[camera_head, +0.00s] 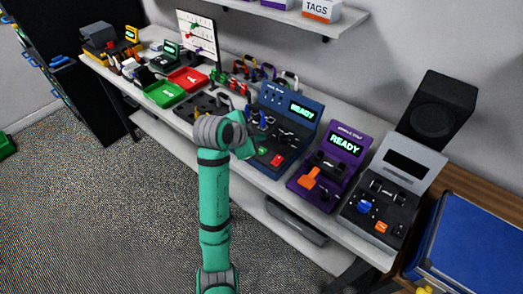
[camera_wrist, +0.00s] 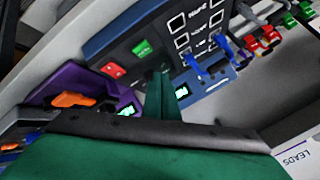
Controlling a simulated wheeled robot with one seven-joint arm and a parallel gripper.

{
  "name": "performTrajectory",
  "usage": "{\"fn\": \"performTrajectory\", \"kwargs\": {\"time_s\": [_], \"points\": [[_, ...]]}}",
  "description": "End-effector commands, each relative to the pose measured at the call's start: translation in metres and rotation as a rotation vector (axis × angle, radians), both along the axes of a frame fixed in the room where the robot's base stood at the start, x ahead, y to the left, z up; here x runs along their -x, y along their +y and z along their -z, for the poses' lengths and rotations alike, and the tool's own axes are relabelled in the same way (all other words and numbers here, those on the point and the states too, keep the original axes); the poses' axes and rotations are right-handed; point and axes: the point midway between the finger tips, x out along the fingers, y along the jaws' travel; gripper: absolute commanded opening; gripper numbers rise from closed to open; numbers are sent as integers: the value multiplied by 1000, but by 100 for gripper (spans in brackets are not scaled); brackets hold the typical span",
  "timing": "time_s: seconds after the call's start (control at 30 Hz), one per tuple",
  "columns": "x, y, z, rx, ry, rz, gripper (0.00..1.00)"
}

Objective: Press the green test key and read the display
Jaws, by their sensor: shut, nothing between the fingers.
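The blue tester (camera_head: 290,127) stands on the bench with a lit display (camera_head: 302,110) reading READY. Its green key (camera_head: 264,151) and red key (camera_head: 277,160) are on the front panel. In the wrist view the green key (camera_wrist: 142,48) is clear, beside the red key (camera_wrist: 113,70). My gripper (camera_head: 246,151) is at the tester's front left, next to the green key; the head view does not show whether they touch. In the wrist view my shut, empty fingers (camera_wrist: 160,80) point toward the panel just below the green key and partly hide the display (camera_wrist: 182,91).
A purple tester (camera_head: 325,165) with an orange lever (camera_head: 308,178) also reads READY. A grey tester (camera_head: 390,185) has a dark display. Green (camera_head: 165,94) and red (camera_head: 188,79) trays lie to the left. A black speaker (camera_head: 435,108) stands behind. The floor in front is clear.

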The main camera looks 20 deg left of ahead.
Motion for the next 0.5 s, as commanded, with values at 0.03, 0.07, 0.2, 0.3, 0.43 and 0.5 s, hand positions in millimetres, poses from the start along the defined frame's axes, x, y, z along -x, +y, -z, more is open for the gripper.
{"fn": "performTrajectory", "kwargs": {"time_s": [0.03,0.07,0.2,0.3,0.43,0.5], "points": [[1,0,8,2,4,-1,0],[0,-1,11,3,3,-1,0],[0,-1,23,2,2,1,0],[0,0,29,2,1,1,0],[0,0,33,0,0,0,0],[0,0,33,-1,0,1,0]]}}
